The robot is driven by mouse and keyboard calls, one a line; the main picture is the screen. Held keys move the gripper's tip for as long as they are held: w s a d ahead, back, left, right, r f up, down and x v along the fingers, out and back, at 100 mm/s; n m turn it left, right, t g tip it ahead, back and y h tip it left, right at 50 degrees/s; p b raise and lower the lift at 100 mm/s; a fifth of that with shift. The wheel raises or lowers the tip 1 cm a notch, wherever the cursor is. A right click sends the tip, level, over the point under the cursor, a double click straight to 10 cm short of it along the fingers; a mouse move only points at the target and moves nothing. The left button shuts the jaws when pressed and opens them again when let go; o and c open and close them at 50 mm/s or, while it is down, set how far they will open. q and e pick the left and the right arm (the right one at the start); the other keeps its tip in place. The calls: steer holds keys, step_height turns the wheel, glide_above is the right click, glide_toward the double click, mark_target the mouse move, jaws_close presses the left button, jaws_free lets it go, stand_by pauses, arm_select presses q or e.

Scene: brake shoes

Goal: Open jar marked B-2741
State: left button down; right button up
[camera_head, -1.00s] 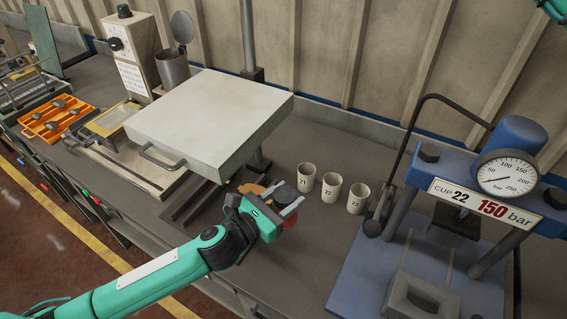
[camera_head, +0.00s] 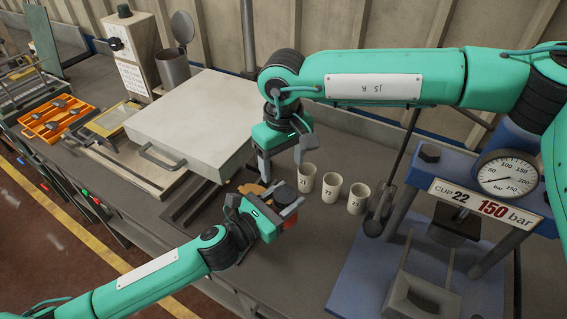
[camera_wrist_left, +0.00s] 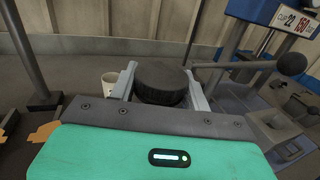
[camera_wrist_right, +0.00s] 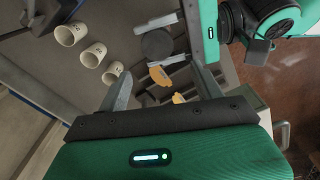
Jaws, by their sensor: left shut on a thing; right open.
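A jar with a round dark lid (camera_head: 283,193) stands on the bench, a bit of reddish body (camera_head: 291,221) showing below the lid. No marking on it is readable. My left gripper (camera_head: 286,200) is shut on the jar, its fingers on either side; the left wrist view shows the dark lid (camera_wrist_left: 160,82) between them. My right gripper (camera_head: 281,170) is open and empty, pointing down above and just behind the jar. In the right wrist view the lid (camera_wrist_right: 158,44) lies beyond the open fingers, apart from them.
Three cups marked 21 (camera_head: 307,178), 22 (camera_head: 331,188) and 23 (camera_head: 357,198) stand close right of the jar. A blue press (camera_head: 360,270) is farther right. A big pale slab with a handle (camera_head: 205,115) is left. An orange tray (camera_head: 45,130) lies far left.

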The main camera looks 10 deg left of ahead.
mark_target(283, 195)
steer(key=shift+s+d+f, duration=0.1)
steer(key=shift+s+f, duration=0.05)
steer(key=shift+f, duration=4.2)
steer(key=c, duration=1)
steer(key=shift+n, duration=1.8)
steer(key=shift+r, duration=0.1)
